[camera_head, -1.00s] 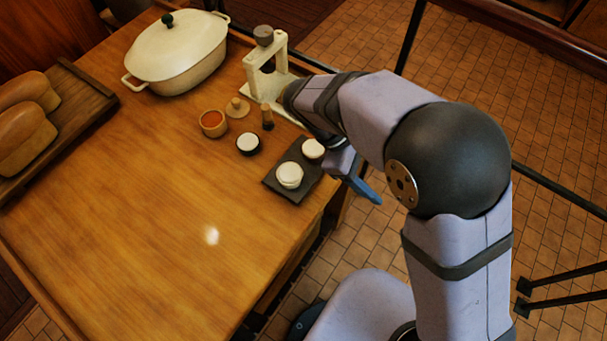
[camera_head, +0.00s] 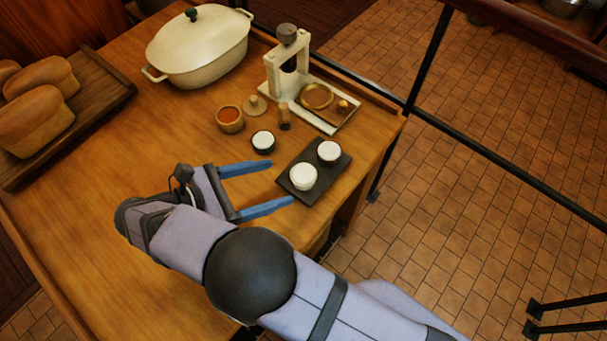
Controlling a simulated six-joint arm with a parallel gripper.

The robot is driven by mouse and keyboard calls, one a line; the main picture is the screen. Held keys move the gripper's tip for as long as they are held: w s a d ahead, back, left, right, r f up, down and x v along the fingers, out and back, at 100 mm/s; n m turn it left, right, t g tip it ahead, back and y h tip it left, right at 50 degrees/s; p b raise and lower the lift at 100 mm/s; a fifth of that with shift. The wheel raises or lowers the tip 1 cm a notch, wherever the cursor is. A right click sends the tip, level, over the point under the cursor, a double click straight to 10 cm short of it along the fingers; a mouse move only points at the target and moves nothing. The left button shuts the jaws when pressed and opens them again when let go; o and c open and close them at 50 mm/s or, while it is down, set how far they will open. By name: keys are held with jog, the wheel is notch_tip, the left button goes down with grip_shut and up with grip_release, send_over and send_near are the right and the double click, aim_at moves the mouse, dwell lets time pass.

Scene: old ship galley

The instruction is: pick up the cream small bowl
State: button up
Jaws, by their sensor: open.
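The cream small bowl (camera_head: 303,177) appears to be the pale round one on the near part of a dark slate tray (camera_head: 313,187). It looks upright, with a whitish top. My gripper (camera_head: 281,182) is open and empty, its two blue fingers pointing right toward the tray. The fingertips end just left of the cream bowl, one toward its far side and one toward its near side. I cannot tell how high the fingers are above the table or tray. Nothing hides the bowl.
Another dark bowl (camera_head: 263,142) stands near the far finger.

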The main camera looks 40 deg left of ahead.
aim_at(302, 175)
jog(key=shift+r+p+x, duration=0.15)
jog(key=shift+p+x, duration=0.6)
jog(key=shift+x, duration=0.8)
jog(key=shift+r+p+x, duration=0.15)
jog(key=shift+p+x, duration=0.55)
jog(key=shift+x, duration=0.85)
jog(key=shift+w+d+f, duration=0.15)
jog(key=shift+w+f, duration=0.2)
jog(key=shift+w, duration=0.15)
jog(key=c, duration=1.2)
